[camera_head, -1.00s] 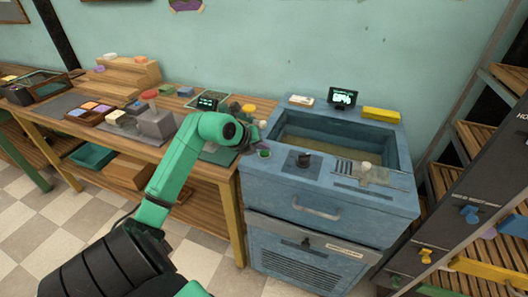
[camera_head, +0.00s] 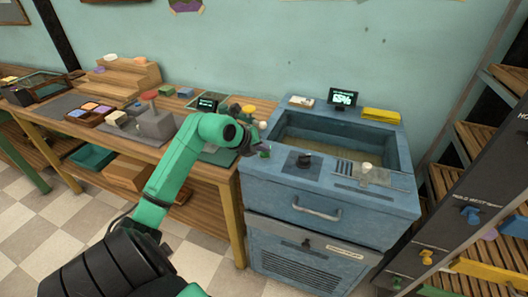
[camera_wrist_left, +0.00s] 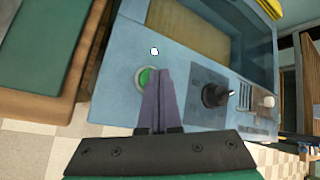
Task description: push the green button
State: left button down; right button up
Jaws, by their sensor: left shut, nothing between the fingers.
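The green button (camera_wrist_left: 145,78) is a small round green cap in a pale ring on the top left front corner of the blue machine (camera_head: 330,205). In the head view the button (camera_head: 265,154) is partly covered by my left gripper (camera_head: 262,148). My left gripper is shut and empty. In the left wrist view its purple-grey fingertips (camera_wrist_left: 160,73) overlap the right edge of the button; I cannot tell whether they touch it. My right gripper is not in view.
A dark knob (camera_head: 304,159) stands to the right of the button. Behind it is the machine's open basin (camera_head: 345,141), with a small screen (camera_head: 342,97) at the back. A wooden bench (camera_head: 178,181) with soap items stands at left, and a dark rack (camera_head: 462,215) at right.

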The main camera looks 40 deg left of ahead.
aim_at(264, 155)
pick_arm(q)
jog(key=shift+r, duration=0.15)
notch_tip(264, 155, up, 6)
jog(key=p, duration=0.4)
jog(key=shift+r, duration=0.1)
jog(key=shift+d, duration=0.1)
